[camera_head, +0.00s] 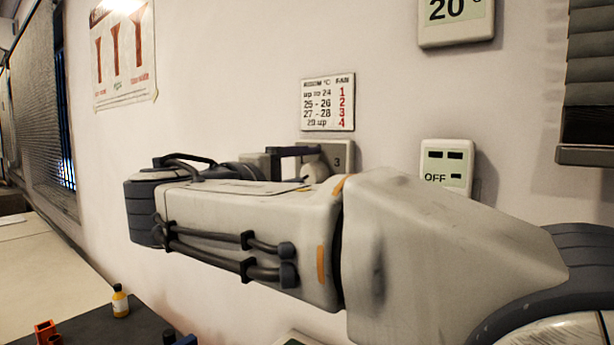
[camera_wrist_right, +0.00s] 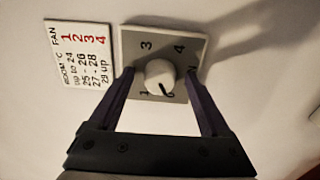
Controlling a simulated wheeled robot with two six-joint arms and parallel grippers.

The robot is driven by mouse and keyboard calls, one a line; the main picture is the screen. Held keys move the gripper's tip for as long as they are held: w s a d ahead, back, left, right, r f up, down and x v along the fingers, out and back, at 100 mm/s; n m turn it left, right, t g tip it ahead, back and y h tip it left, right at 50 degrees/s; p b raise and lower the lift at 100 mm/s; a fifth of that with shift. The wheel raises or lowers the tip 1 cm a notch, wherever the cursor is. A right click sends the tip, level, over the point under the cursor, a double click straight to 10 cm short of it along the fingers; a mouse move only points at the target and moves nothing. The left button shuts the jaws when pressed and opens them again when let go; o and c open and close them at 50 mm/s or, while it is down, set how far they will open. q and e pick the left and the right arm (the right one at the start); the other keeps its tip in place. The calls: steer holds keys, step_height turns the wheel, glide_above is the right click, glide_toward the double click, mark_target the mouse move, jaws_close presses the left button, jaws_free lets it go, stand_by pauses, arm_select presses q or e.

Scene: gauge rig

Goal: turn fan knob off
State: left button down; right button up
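The fan knob (camera_wrist_right: 159,73) is a round white dial on a grey-and-white plate (camera_wrist_right: 185,45) on the wall. Numbers 3, 4 and 1 show around it; a dark mark lies at its lower edge, too small to read surely. My right gripper (camera_wrist_right: 160,74) is open, one dark finger on each side of the knob, with a visible gap to both. In the head view, the knob (camera_head: 315,171) is partly hidden behind my right arm, and the plate (camera_head: 339,156) shows a 3. My left gripper is not in view.
A fan chart (camera_head: 328,103) hangs above the plate. A display (camera_head: 446,168) reading OFF is to the right, below a display (camera_head: 456,20) reading 20. A window blind (camera_head: 588,60) is at far right. A yellow bottle (camera_head: 120,302) stands on a dark surface below left.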

steer(key=v, duration=1)
steer(key=shift+s+a+b, duration=0.15)
steer(key=shift+s+b, duration=0.05)
steer(key=shift+b, duration=0.2)
steer(key=s+d+f+n+g+y+p, duration=0.1)
steer(key=d+f+g+y+p, duration=0.2)
steer(key=f, duration=0.6)
steer(key=d+f+n+g+y+p, duration=0.2)
steer(key=d+f+g, duration=0.25)
steer(key=f, duration=0.45)
steer(key=s+d+f+m+g+y+p, duration=0.3)
steer(key=s+f+m+g+y, duration=0.3)
steer(key=s+f, duration=0.7)
steer(key=s+g, duration=0.1)
steer(key=s, duration=0.2)
steer(key=shift+s+d+f+m+y, duration=0.2)
steer(key=shift+s+f+m+y, duration=0.1)
steer(key=shift+s+m, duration=0.1)
